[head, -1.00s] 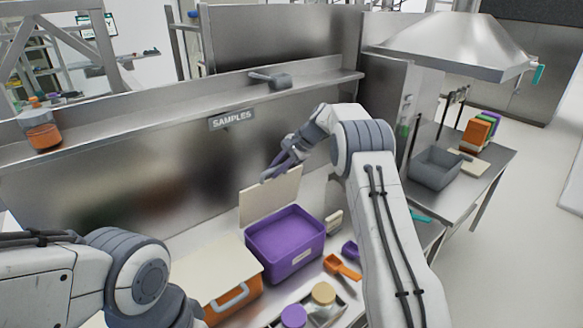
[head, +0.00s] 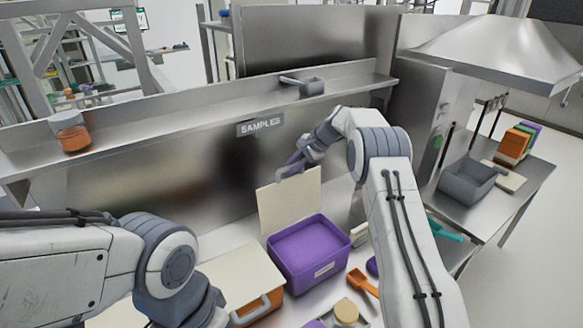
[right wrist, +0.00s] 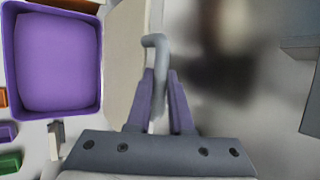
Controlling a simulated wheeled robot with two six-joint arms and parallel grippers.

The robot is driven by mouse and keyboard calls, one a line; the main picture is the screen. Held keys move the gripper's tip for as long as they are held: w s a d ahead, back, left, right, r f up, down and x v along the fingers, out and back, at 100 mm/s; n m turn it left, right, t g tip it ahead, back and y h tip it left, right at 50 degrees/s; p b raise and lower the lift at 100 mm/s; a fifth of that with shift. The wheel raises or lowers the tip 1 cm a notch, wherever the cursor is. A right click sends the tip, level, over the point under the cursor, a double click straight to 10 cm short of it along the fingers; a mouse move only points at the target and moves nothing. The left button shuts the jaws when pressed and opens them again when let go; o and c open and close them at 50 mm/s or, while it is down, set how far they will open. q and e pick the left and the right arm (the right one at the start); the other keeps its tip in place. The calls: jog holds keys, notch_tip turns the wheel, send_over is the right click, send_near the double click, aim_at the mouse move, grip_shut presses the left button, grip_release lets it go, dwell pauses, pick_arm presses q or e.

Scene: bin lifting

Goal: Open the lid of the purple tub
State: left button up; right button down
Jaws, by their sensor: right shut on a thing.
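The purple tub (head: 308,256) stands on the steel counter, and its inside shows purple from above. It also shows at the left of the right wrist view (right wrist: 52,58). Its cream lid (head: 290,203) stands upright at the tub's back edge, swung open. My right gripper (head: 291,166) is at the lid's top edge. In the right wrist view the purple fingers (right wrist: 158,100) are shut on the lid's grey handle (right wrist: 157,50). My left arm comes in from the left in the head view, and its gripper is out of the picture.
An orange tub (head: 258,308) with a closed cream lid (head: 238,278) stands left of the purple tub. An orange scoop (head: 361,283) lies at its right. A shelf (head: 200,108) runs above, with a SAMPLES sign (head: 260,126). A grey bin (head: 468,182) stands on the right table.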

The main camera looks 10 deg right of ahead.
jog(key=c, duration=0.8)
grip_release()
jog(key=shift+s+f, duration=0.1)
jog(key=shift+f, duration=0.05)
jog(key=shift+s+f, duration=0.1)
jog(key=shift+s+d+r+b, duration=0.1)
jog(key=shift+d+r+b, duration=0.2)
jog(key=shift+r+b, duration=0.1)
jog(key=b+v, duration=0.2)
jog(key=v, duration=0.8)
jog(key=shift+r+b, duration=0.2)
jog(key=shift+b, duration=0.15)
jog(key=shift+a, duration=0.2)
